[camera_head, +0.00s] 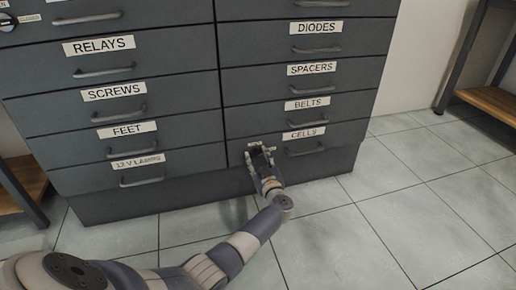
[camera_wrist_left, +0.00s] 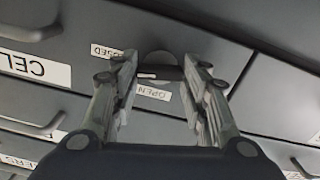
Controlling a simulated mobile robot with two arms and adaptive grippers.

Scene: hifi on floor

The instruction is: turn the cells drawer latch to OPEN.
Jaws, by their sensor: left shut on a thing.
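The cells drawer (camera_head: 330,139) is the lowest in the right column, with a white CELLS label (camera_head: 304,134) and a bar handle. My left gripper (camera_head: 260,150) is at the left end of its front and hides the latch there in the head view. A CLOSED label (camera_wrist_left: 107,53) and an OPEN label (camera_wrist_left: 152,93) sit beside the plate. Which label the bar points to is unclear. My right gripper is out of view.
The grey cabinet has two columns of shut drawers, such as SCREWS (camera_head: 114,92) and BELTS (camera_head: 307,104), with protruding handles. Another latch (camera_head: 8,22) shows at the top left. Shelving (camera_head: 490,100) stands at the right. The tiled floor (camera_head: 400,200) in front is clear.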

